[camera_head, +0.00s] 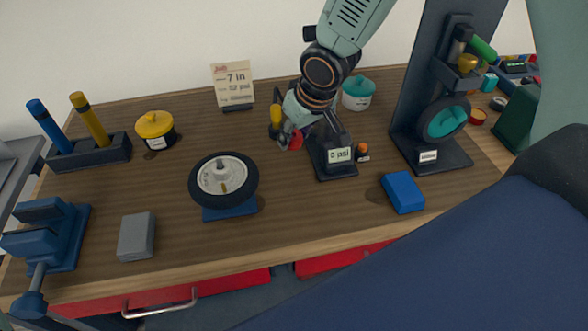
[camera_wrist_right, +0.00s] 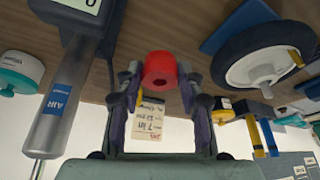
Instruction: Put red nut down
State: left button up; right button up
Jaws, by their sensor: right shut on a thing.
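The red nut (camera_head: 295,141) is between the fingers of my right gripper (camera_head: 288,135), just left of the gauge stand. Whether the nut touches the wooden workbench (camera_head: 290,200) is hard to tell. My left gripper is not in view.
The gauge stand (camera_head: 333,170) marked psi is close on the right, with a small orange-topped item (camera_head: 362,152) beside it. A wheel (camera_head: 223,180) lies to the left. A yellow-lidded pot (camera_head: 156,128) and a teal-lidded pot (camera_head: 357,93) stand behind. Bare wood lies in front.

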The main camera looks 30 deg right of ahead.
aim_at(298, 148)
notch_tip(298, 148, down, 5)
jog(key=b, duration=0.4)
jog(key=shift+a+r, duration=0.15)
jog(key=shift+r, duration=0.05)
jog(key=shift+f+b, duration=0.45)
jog(key=shift+f, duration=0.15)
jog(key=shift+s+f+b, duration=0.1)
jog(key=shift+f+b, duration=0.45)
jog(key=shift+b, duration=0.15)
notch_tip(298, 148, down, 3)
jog(key=shift+r+b, duration=0.1)
jog(key=shift+b, duration=1.15)
jog(key=shift+r, duration=0.1)
jog(key=shift+f, duration=0.2)
jog(key=o, duration=1)
jog(key=shift+c, duration=0.2)
jog(key=shift+o, duration=0.2)
jog(key=shift+r, duration=0.1)
